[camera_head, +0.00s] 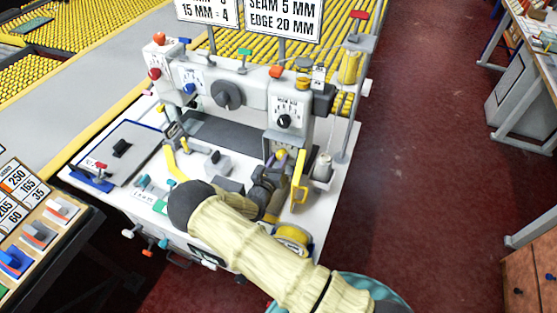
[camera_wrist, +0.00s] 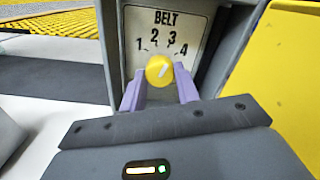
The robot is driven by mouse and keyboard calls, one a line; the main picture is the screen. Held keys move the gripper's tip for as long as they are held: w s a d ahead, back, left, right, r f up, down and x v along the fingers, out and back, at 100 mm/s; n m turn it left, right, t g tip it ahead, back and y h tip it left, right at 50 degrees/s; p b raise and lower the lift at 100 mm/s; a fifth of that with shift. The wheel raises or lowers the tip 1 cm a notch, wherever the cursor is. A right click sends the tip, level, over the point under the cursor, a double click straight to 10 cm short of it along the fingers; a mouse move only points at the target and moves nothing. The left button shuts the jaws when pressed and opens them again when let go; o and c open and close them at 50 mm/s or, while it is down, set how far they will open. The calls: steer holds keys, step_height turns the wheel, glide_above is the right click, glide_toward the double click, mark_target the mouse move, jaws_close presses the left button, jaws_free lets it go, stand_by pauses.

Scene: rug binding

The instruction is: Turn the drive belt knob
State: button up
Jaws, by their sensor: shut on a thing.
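The drive belt knob (camera_wrist: 159,70) is a small round yellow knob with a pale pointer mark. It sits on a white dial plate (camera_wrist: 192,22) marked BELT with the numbers 1 to 4. The pointer leans up and to the right, roughly towards 3. My gripper (camera_wrist: 159,84) has its two purple fingers on either side of the knob, shut on it. In the head view my gripper (camera_head: 277,160) reaches the lower front of the grey and white binding machine (camera_head: 255,95); the knob and its dial are largely hidden there.
A yellow panel (camera_head: 299,182) stands close to the right of my gripper, and also shows in the wrist view (camera_wrist: 285,75). A dark dial (camera_head: 284,121) is above. Red floor (camera_head: 420,170) is open to the right.

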steer(key=shift+f, duration=0.15)
steer(key=o, duration=1)
